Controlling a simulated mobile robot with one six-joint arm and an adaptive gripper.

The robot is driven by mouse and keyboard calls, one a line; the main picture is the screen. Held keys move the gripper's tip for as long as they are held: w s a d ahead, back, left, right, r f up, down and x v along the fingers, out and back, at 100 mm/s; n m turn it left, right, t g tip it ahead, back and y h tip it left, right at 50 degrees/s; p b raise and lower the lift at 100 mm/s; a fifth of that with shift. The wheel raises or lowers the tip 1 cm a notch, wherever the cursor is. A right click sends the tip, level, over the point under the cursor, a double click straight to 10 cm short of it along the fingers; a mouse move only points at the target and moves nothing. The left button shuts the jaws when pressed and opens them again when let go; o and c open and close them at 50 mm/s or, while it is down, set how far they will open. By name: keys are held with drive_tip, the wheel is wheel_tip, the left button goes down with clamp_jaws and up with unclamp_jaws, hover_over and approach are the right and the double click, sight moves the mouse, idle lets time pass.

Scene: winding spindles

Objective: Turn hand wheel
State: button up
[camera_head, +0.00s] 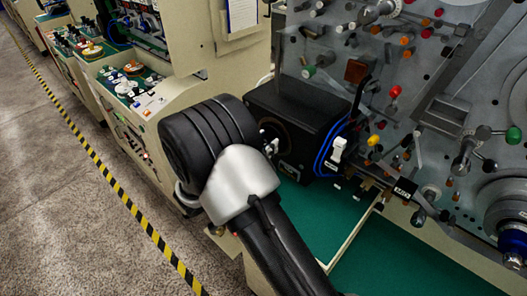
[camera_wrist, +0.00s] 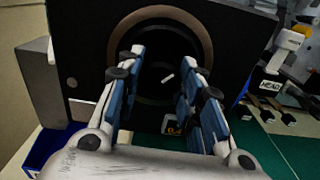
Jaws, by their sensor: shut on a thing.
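The hand wheel (camera_wrist: 161,42) is a dark round disc with a brownish ring around it, set in the face of a black box (camera_head: 310,112). A small pale mark shows near its middle. In the wrist view my gripper (camera_wrist: 165,62) reaches to the wheel, with one blue-padded finger on each side of its centre. The fingers stand apart and are shut on the wheel; the exact contact is dark and hard to make out. In the head view my wrist hides most of the gripper and wheel.
A white switch with blue cables (camera_head: 338,150) is at the box's right side. Spindles and coloured knobs (camera_head: 395,92) crowd the grey panel. A green work surface (camera_head: 390,255) lies below. Another cream machine (camera_head: 140,95) stands left, beside a floor with a yellow-black stripe (camera_head: 110,180).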

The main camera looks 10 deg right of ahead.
drive_tip(key=shift+m+b, duration=6.3)
drive_tip(key=shift+b, duration=0.95)
drive_tip(key=o, duration=1.1)
drive_tip(key=shift+c, duration=0.2)
